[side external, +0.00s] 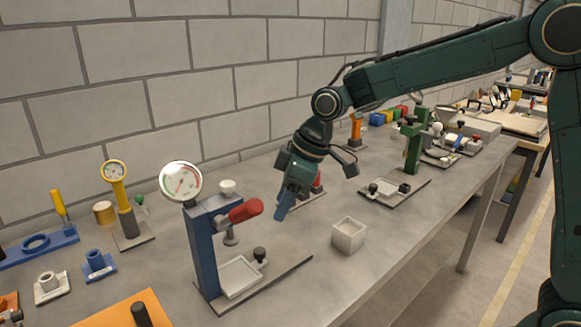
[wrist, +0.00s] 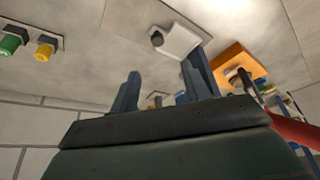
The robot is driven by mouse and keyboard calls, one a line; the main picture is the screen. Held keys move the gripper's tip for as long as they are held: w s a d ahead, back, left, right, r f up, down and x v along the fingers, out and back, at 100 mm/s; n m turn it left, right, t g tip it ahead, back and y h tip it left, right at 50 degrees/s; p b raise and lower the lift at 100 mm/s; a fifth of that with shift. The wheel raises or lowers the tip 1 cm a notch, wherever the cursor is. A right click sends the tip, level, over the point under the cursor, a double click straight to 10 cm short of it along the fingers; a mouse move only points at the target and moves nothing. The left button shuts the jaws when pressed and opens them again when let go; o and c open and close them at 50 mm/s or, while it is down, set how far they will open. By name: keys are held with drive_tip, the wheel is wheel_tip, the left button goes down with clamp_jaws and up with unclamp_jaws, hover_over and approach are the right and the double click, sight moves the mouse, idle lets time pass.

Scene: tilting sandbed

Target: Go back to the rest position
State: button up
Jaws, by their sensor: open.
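My gripper (side external: 285,203) hangs above the middle of the bench in the side view, beside the red-handled press with the round gauge. Its blue fingers point down and overlap each other from that side. In the wrist view the two fingers of my gripper (wrist: 165,92) stand well apart, with nothing held between them. My gripper is open and empty, and it appears clear of the bench surface.
The blue gauge press (side external: 201,250) with its red handle (side external: 245,210) stands close left of my gripper. A small white box (side external: 348,235) sits to the right. A green press (side external: 413,150) stands farther back. A block wall (side external: 180,80) runs behind the bench.

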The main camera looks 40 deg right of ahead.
drive_tip(key=shift+s+d+r, duration=0.1)
drive_tip(key=shift+r, duration=0.15)
drive_tip(key=s+d+r+m+t+h, duration=0.1)
drive_tip(key=s+d+r+m, duration=0.2)
drive_tip(key=s, duration=0.4)
drive_tip(key=s+d+r+m+t+h, duration=0.1)
drive_tip(key=s+d+r+m, duration=0.1)
drive_tip(key=s+d+r, duration=0.45)
drive_tip(key=s+d+f+m, duration=0.1)
drive_tip(key=s+f+m, duration=0.1)
drive_tip(key=s, duration=0.5)
drive_tip(key=s+d+f+m+h, duration=0.1)
drive_tip(key=s+d+f+m, duration=0.1)
drive_tip(key=s, duration=0.5)
drive_tip(key=shift+s+f, duration=0.15)
drive_tip(key=shift+f, duration=0.2)
drive_tip(key=shift+d, duration=0.1)
idle(0.5)
